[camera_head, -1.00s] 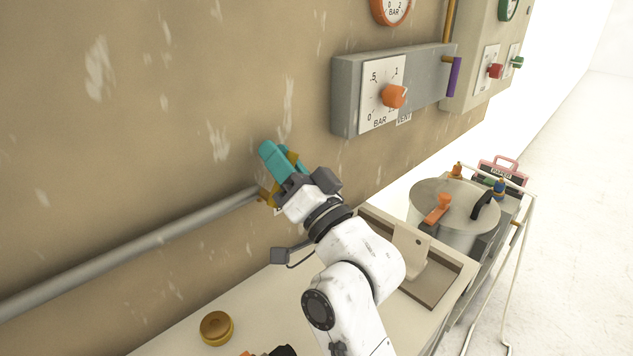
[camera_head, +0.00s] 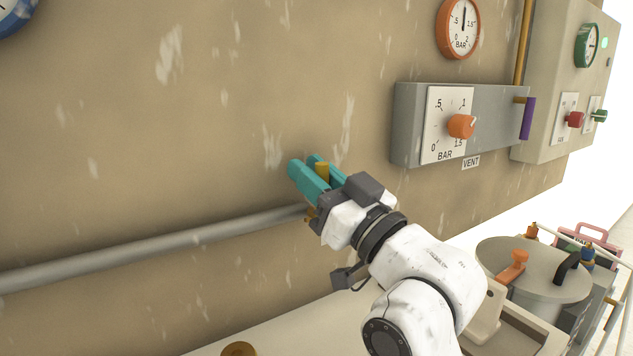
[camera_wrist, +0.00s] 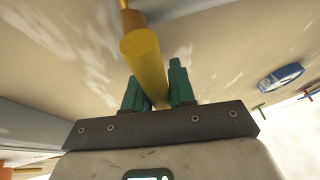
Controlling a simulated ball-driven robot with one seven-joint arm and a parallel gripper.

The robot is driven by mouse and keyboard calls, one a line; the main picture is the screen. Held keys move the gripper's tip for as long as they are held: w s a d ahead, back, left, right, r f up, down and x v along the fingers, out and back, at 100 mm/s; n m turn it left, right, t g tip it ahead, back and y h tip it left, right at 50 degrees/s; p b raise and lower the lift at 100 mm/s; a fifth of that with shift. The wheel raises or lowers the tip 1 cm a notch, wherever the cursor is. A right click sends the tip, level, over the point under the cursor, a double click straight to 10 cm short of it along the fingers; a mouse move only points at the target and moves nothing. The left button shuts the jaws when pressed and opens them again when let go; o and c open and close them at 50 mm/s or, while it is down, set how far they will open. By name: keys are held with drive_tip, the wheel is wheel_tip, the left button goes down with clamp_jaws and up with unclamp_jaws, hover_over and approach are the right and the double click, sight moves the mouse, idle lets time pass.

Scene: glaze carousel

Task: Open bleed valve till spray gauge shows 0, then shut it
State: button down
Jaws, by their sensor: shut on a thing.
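My gripper (camera_head: 318,178) has teal fingers, shut on a yellow lever (camera_head: 322,173) beside the wall end of the grey pipe (camera_head: 200,240). The wrist view shows the thick yellow lever (camera_wrist: 143,62) between both fingers. Its joint at the pipe is partly hidden behind my gripper. An orange-rimmed BAR gauge (camera_head: 459,28) hangs at the upper right, its needle pointing about straight up, near 1. A blue-rimmed gauge (camera_head: 14,14) is cut off at the upper left. It also shows in the wrist view (camera_wrist: 281,77), its reading not legible. I cannot read which gauge is the spray gauge.
A grey box (camera_head: 405,125) carries an orange knob (camera_head: 461,126), a VENT label (camera_head: 471,162) and a purple handle (camera_head: 527,118). A cabinet (camera_head: 550,70) with a green gauge (camera_head: 587,45) stands right. A lidded pot (camera_head: 530,262) is below.

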drive_tip(key=shift+r, duration=0.2)
drive_tip(key=c, duration=1)
unclamp_jaws()
drive_tip(key=shift+f, duration=0.1)
drive_tip(key=shift+c, duration=0.2)
drive_tip(key=v, duration=1)
drive_tip(key=shift+s+d+f+b, duration=0.2)
drive_tip(key=shift+s+b, duration=0.05)
drive_tip(key=shift+b, duration=0.1)
drive_tip(key=shift+r, duration=0.1)
